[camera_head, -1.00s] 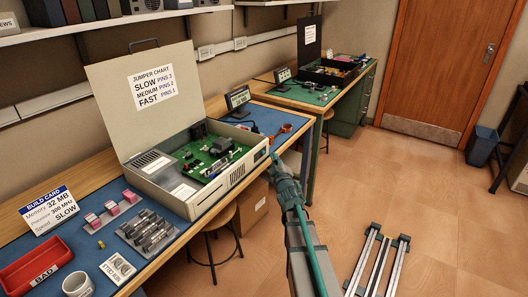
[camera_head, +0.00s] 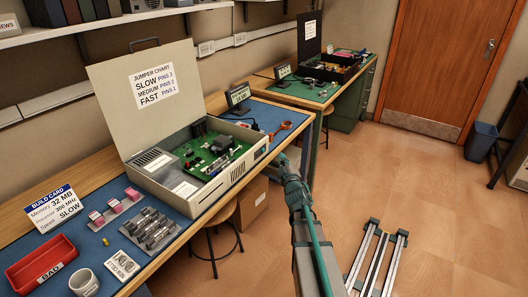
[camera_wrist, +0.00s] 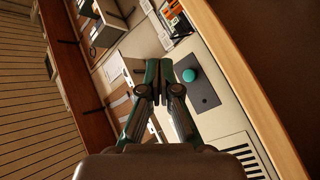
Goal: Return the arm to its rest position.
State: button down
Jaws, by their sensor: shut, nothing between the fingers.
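My arm (camera_head: 305,232) reaches up from the bottom of the head view, in front of the blue-topped bench. My gripper (camera_head: 281,158) is at its far end, small and hard to make out there, near the right corner of the open computer case. In the wrist view my gripper (camera_wrist: 159,78) has its two fingers together at the tips, with nothing held. It appears clear of everything around it.
The open computer case (camera_head: 247,171) stands on the bench (camera_head: 96,258), beside a red BAD bin (camera_head: 20,272) and a mug (camera_head: 84,284). An orange-handled tool (camera_head: 284,126) lies behind. A stool (camera_head: 229,241) is below.

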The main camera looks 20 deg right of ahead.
jog(key=s+f+m+g+h, duration=0.1)
jog(key=s+f+m+g, duration=0.35)
jog(key=f, duration=0.65)
jog(key=s+f+m+g+h, duration=0.1)
jog(key=s+f+m+g, duration=0.2)
jog(key=s+f+g, duration=0.5)
jog(key=s+a+f+m+g+y+p, duration=0.1)
jog(key=s+a+f+g+y, duration=0.1)
jog(key=s+a+f, duration=0.45)
jog(key=s+a+f+g+y+p, duration=0.1)
jog(key=s+a+f+g, duration=0.15)
jog(key=s+f, duration=0.55)
jog(key=s+a+f+g, duration=0.2)
jog(key=s+a, duration=0.3)
jog(key=s, duration=0.5)
jog(key=s+a+f+g+y+p, duration=0.1)
jog(key=s+a+f+g, duration=0.2)
jog(key=s, duration=0.6)
jog(key=s+a+f+g+y, duration=0.1)
jog(key=s+a+f+g, duration=0.1)
jog(key=s+a, duration=0.4)
jog(key=s+g, duration=0.1)
jog(key=s, duration=0.3)
jog(key=shift+s+a+f+n+p, duration=0.3)
jog(key=shift+a+f+n+p, duration=0.05)
jog(key=shift+a+f+p, duration=0.05)
